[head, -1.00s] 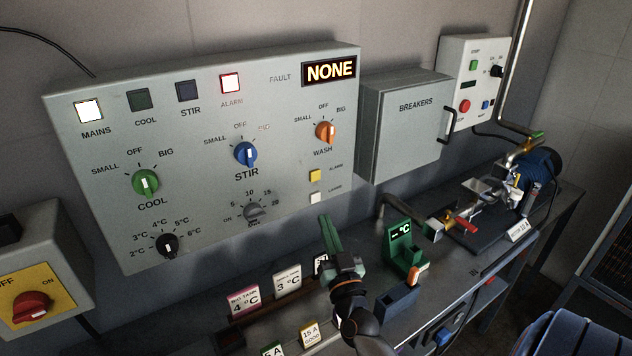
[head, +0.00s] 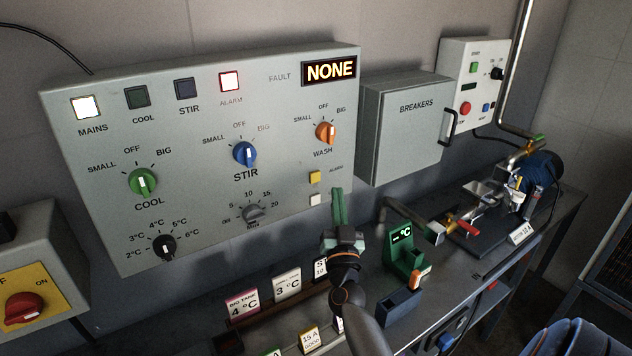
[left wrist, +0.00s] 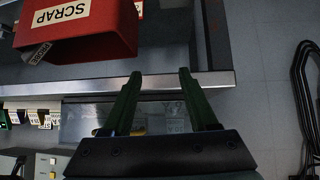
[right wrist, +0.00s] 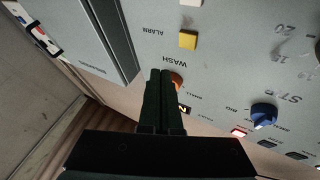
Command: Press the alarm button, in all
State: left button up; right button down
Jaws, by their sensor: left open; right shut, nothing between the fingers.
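The yellow alarm button (head: 314,177) sits at the lower right of the grey control panel (head: 100,215), above a white button (head: 315,199). The yellow button also shows in the right wrist view (right wrist: 188,39), beyond and right of the fingertips. The square alarm lamp (head: 229,82) has a lit white face and red rim. My right gripper (head: 338,190) is shut and empty, pointing up, just right of the two buttons in the head view; no contact is visible. My left gripper (left wrist: 158,72) is open and empty in the left wrist view, out of the head view.
The fault display (head: 330,70) reads NONE. The breakers box (head: 405,125) stands right of the panel. A green meter (head: 402,250) and label cards (head: 288,284) are on the bench near my right arm. A red scrap bin (left wrist: 85,30) is near my left gripper.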

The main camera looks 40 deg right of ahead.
aim_at(320, 174)
jog(key=shift+w+d+b, duration=0.15)
jog(key=shift+w+b, duration=0.1)
jog(key=shift+w, duration=1)
jog(key=shift+w+d+b, duration=0.15)
jog(key=shift+w+b, duration=0.05)
jog(key=shift+w, duration=1)
jog(key=shift+w, duration=0.1)
jog(key=shift+w, duration=0.3)
jog(key=shift+w+d, duration=0.1)
jog(key=shift+w, duration=0.3)
dwell(0.7)
jog(key=shift+s, duration=0.1)
jog(key=shift+s+p, duration=0.55)
jog(key=shift+s, duration=0.2)
jog(key=shift+s, duration=0.1)
